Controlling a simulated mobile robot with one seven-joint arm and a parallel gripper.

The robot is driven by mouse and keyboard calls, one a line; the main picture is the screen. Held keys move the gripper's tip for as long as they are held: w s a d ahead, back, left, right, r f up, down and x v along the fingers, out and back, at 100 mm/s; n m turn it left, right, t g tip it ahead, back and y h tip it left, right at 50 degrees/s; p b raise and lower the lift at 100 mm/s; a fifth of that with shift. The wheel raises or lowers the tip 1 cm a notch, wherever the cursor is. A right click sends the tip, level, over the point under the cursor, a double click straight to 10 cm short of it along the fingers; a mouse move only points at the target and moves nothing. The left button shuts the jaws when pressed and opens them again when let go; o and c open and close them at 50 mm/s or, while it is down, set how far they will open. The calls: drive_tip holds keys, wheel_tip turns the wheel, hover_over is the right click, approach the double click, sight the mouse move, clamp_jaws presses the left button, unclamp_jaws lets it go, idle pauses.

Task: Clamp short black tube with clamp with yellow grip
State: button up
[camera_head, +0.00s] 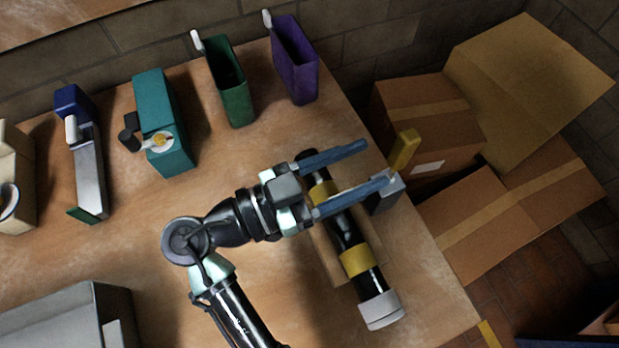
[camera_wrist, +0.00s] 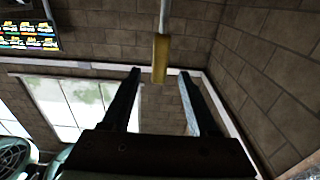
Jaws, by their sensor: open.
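The black tube (camera_head: 345,232) has yellow bands and a grey end cap. It lies on a wooden-coloured support near the table's right edge, partly hidden under my gripper. The clamp's yellow grip (camera_head: 404,150) sticks up beside the tube, above a grey block (camera_head: 386,196) at the tube's right side. My gripper (camera_head: 374,163) is open, its blue fingers reaching right over the tube with the yellow grip just beyond their tips. In the wrist view, the yellow grip (camera_wrist: 160,58) on a grey rod appears between the fingertips (camera_wrist: 160,72). I cannot tell whether the clamp touches the tube.
Purple (camera_head: 294,62), green (camera_head: 230,85) and teal (camera_head: 163,120) holders stand along the back of the table (camera_head: 130,245). A blue-and-grey device (camera_head: 86,165) stands at left, a grey bin (camera_head: 65,318) at front left. Cardboard boxes (camera_head: 425,115) lie beyond the right edge.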

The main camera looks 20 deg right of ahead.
drive_tip(key=a, duration=0.7)
drive_tip(key=shift+s+f+b, duration=0.15)
drive_tip(key=shift+s+b, duration=0.15)
drive_tip(key=shift+b, duration=0.15)
drive_tip(key=w+d+r+n+t+y+p, duration=0.1)
drive_tip(key=w+r+n+t+y+p, duration=0.2)
drive_tip(key=w+r+n+t+y, duration=0.5)
drive_tip(key=w+a+r+n+t+y+p, duration=0.25)
drive_tip(key=w+r+t, duration=0.25)
drive_tip(key=w+r, duration=0.7)
drive_tip(key=s+a+r+n+t+y+p, duration=0.2)
drive_tip(key=r+t, duration=0.2)
drive_tip(key=r, duration=0.6)
drive_tip(key=s+a+r+n+t+y+p, duration=0.1)
drive_tip(key=s+a+r+t+y, duration=0.15)
drive_tip(key=r, duration=0.75)
drive_tip(key=s+r+n+t+y+p, duration=0.1)
drive_tip(key=s+r+n+t, duration=0.1)
drive_tip(key=r, duration=0.4)
drive_tip(key=s+r+n+t+y, duration=0.1)
drive_tip(key=s+r+t+y, duration=0.1)
drive_tip(key=s+r+t, duration=0.2)
wheel_tip(320, 180, up, 3)
drive_tip(key=s, duration=0.2)
drive_tip(key=shift+s+a+r+n+t+y+p, duration=0.2)
drive_tip(key=shift+s+a+n+t+y+p, duration=0.1)
drive_tip(key=shift+s+a+n+t+p, duration=0.1)
drive_tip(key=shift+c, duration=0.8)
